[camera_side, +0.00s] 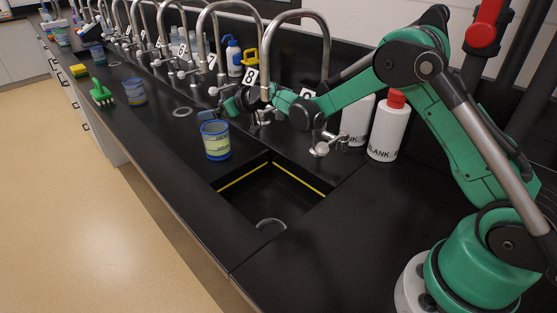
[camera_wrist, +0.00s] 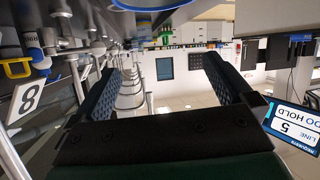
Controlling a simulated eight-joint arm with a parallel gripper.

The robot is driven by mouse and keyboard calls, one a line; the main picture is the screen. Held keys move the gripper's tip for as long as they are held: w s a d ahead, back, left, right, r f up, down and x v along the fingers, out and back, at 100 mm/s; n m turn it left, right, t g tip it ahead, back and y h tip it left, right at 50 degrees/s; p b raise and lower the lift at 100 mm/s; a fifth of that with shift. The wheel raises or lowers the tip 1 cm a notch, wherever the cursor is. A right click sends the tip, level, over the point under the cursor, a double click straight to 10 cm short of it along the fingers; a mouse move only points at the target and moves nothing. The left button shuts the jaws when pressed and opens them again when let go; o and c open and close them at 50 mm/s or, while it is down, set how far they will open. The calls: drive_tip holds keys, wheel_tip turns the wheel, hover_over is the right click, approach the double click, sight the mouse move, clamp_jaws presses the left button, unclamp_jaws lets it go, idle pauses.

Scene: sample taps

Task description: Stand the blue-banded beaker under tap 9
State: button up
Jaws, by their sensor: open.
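A beaker with a blue rim band and a pale yellow-green middle (camera_side: 216,142) stands upright on the black bench, at the left edge of the sink. The tall curved tap 9 (camera_side: 300,15) rises behind the sink; its number sign (camera_side: 307,94) is partly hidden by my arm. My gripper (camera_side: 219,107) is open and empty, above and behind the beaker near tap 8's sign (camera_side: 250,75). In the wrist view both fingers stand wide apart with nothing between them (camera_wrist: 162,66).
The sink (camera_side: 262,197) has yellow edge lines and a round drain. White bottles, one red-capped (camera_side: 387,130), stand right of tap 9. Another bluish beaker (camera_side: 135,91) and a green brush (camera_side: 101,93) lie farther left. Taps line the back; the bench front is mostly clear.

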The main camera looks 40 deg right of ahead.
sight(217, 135)
drive_tip(key=f+n+h, duration=0.1)
drive_tip(key=f+n, duration=0.1)
drive_tip(key=n, duration=0.3)
drive_tip(key=s+a+f+n+g+h, duration=0.1)
drive_tip(key=n, duration=0.4)
drive_tip(key=s+a+f+n+h, duration=0.1)
drive_tip(key=f+n, duration=0.1)
drive_tip(key=n, duration=0.3)
drive_tip(key=shift+a+f+n+g+h, duration=0.1)
drive_tip(key=shift+f+n+g+h, duration=0.2)
drive_tip(key=shift+h, duration=0.1)
drive_tip(key=n+h, duration=0.1)
drive_tip(key=n, duration=0.2)
drive_tip(key=shift+f+n, duration=0.15)
drive_tip(key=shift+n, duration=0.15)
drive_tip(key=n+h, duration=0.1)
drive_tip(key=n, duration=0.1)
drive_tip(key=shift+s+n, duration=0.1)
drive_tip(key=shift+n, duration=0.3)
drive_tip(key=shift+a+n+h, duration=0.1)
drive_tip(key=shift+n+h, duration=0.4)
drive_tip(key=shift+n, duration=0.7)
drive_tip(key=n, duration=0.2)
drive_tip(key=n+t+h, duration=0.1)
drive_tip(key=shift+w+r+n, duration=0.3)
drive_tip(key=shift+w+r, duration=0.05)
drive_tip(key=shift+r, duration=0.05)
drive_tip(key=shift+x, duration=2.35)
